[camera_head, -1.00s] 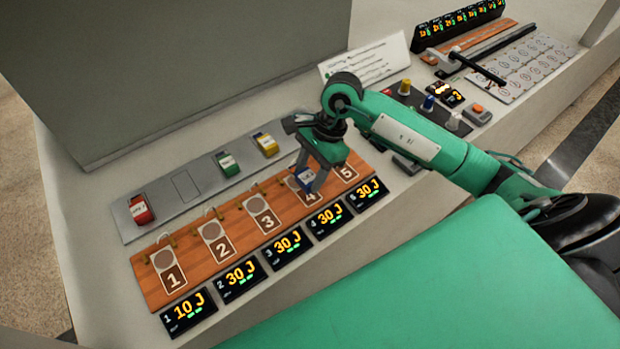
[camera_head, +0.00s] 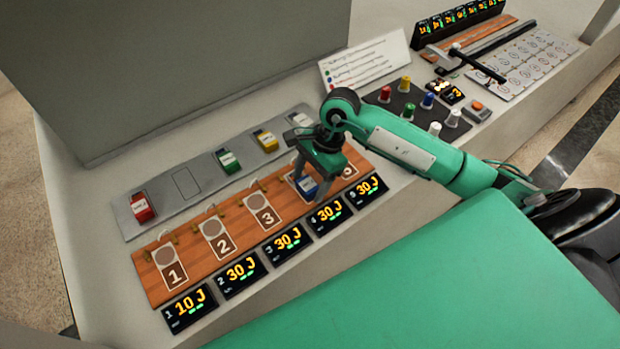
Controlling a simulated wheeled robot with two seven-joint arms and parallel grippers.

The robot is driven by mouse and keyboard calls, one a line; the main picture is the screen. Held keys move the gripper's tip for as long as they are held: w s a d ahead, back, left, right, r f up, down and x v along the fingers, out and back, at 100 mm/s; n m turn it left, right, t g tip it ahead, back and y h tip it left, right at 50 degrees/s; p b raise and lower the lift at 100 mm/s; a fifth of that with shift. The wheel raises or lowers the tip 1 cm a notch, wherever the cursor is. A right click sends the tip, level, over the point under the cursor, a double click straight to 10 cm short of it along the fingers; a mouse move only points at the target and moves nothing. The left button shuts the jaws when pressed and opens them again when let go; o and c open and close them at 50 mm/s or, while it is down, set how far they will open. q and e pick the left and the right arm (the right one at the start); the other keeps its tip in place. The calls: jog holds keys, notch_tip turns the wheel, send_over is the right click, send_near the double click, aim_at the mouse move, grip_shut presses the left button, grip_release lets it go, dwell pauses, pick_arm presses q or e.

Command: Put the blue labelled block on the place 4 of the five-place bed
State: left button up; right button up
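The blue labelled block (camera_head: 308,187) is at place 4 of the five-place bed (camera_head: 190,255), between the fingers of my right gripper (camera_head: 311,186). The fingers point down and appear shut on it. The block is at or just above the bed surface; I cannot tell whether it touches. The gripper and block hide most of the place 4 marking, and place 5 is partly covered. Places 1, 2 and 3 are bare. My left gripper is not in view.
A grey tray (camera_head: 150,226) behind the bed holds red (camera_head: 142,207), green (camera_head: 227,160), yellow (camera_head: 266,140) and white (camera_head: 300,119) blocks, with one empty slot. Lit displays (camera_head: 189,307) line the bed's front. A dark panel with coloured knobs (camera_head: 405,84) stands to the right.

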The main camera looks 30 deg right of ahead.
jog(key=shift+r, duration=0.15)
jog(key=shift+d+r, duration=0.1)
jog(key=shift+r, duration=0.05)
jog(key=b+v, duration=0.3)
jog(key=v, duration=0.8)
jog(key=shift+r, duration=0.35)
jog(key=shift+d+f, duration=0.1)
jog(key=shift+d, duration=0.05)
